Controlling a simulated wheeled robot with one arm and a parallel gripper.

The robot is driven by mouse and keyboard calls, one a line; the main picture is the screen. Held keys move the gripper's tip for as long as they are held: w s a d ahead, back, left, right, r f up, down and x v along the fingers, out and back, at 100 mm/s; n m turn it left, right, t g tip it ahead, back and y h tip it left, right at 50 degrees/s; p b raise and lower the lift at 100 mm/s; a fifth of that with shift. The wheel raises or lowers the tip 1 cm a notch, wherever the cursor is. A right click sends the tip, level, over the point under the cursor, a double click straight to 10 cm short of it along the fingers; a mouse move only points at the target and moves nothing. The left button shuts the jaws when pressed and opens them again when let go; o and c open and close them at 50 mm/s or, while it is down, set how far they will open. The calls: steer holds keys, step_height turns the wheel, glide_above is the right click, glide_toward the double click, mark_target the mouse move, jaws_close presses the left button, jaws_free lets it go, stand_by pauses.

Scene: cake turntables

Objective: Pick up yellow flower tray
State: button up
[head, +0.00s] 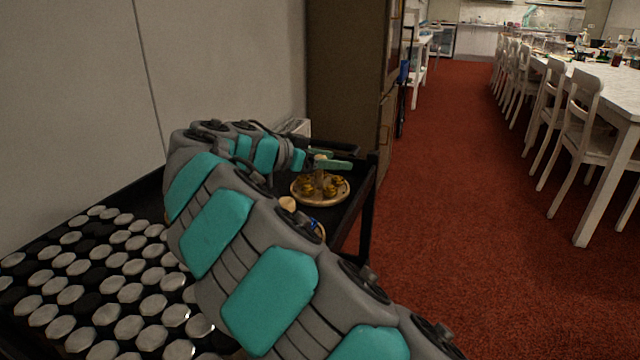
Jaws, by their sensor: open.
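The yellow flower tray (341,197) is a round, light wooden tray with several yellow flower-shaped pieces (308,187) around an upright post in its middle. It stands on the black cart top (345,216) near its far right corner. My gripper (332,160) is at the far end of my grey and teal arm, just above the tray, with its teal fingers around or close to the top of the post. It is open. Contact with the post cannot be told. My arm hides part of the cart and what lies left of the tray.
Several white-topped round pieces (130,294) cover the cart's near left part. A small tan round thing (288,204) shows beside my arm. A pale wall is at the left, a brown cabinet (345,75) behind. Red carpet (450,200) is clear to the right, before white chairs (572,125) and a table.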

steer(key=shift+c, duration=0.4)
jaws_close()
stand_by(0.9)
